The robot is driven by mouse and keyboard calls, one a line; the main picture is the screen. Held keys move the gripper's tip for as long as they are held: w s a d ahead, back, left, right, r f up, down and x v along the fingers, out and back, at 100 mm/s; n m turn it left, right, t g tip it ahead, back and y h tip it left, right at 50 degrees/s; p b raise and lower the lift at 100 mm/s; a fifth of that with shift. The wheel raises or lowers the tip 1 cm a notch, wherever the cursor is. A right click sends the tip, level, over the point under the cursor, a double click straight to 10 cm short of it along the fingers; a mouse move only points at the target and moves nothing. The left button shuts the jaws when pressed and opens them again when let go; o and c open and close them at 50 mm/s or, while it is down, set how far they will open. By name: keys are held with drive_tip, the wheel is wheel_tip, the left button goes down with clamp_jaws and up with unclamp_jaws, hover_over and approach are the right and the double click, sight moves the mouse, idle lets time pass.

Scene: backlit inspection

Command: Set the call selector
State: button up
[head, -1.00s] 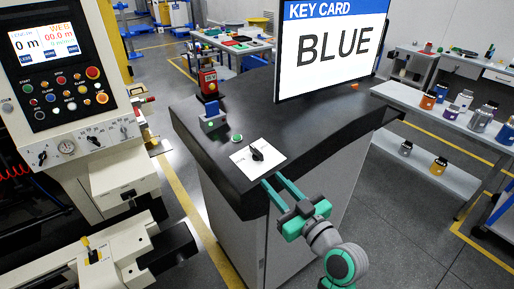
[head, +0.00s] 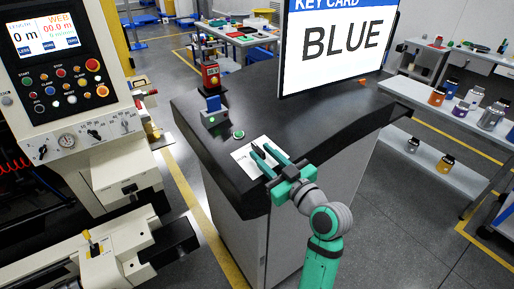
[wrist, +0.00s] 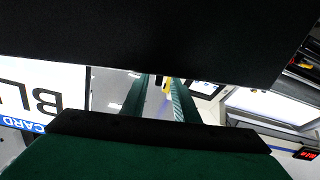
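The call selector is a dark knob (head: 262,153) on a white plate (head: 242,159) near the front corner of a dark counter. It is mostly hidden by my gripper (head: 261,149), whose two green fingers reach over the plate from the right front. The fingers are apart, one on each side of where the knob shows. I cannot tell if they touch it. The plate's markings are too small to read. In the wrist view my fingers (wrist: 157,98) are apart with a gap between them; the knob cannot be made out there. A screen (head: 335,45) above the counter reads "KEY CARD BLUE".
A green button (head: 239,134) and a blue-topped block (head: 213,110) are on the counter beyond the plate, with a red device (head: 210,75) behind. A cream machine with a control panel (head: 65,70) stands left. The counter's right part is clear.

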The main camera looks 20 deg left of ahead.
sight(257, 146)
drive_tip(key=shift+x, duration=1.95)
drive_tip(key=shift+c, duration=0.3)
drive_tip(key=shift+w, duration=0.1)
clamp_jaws()
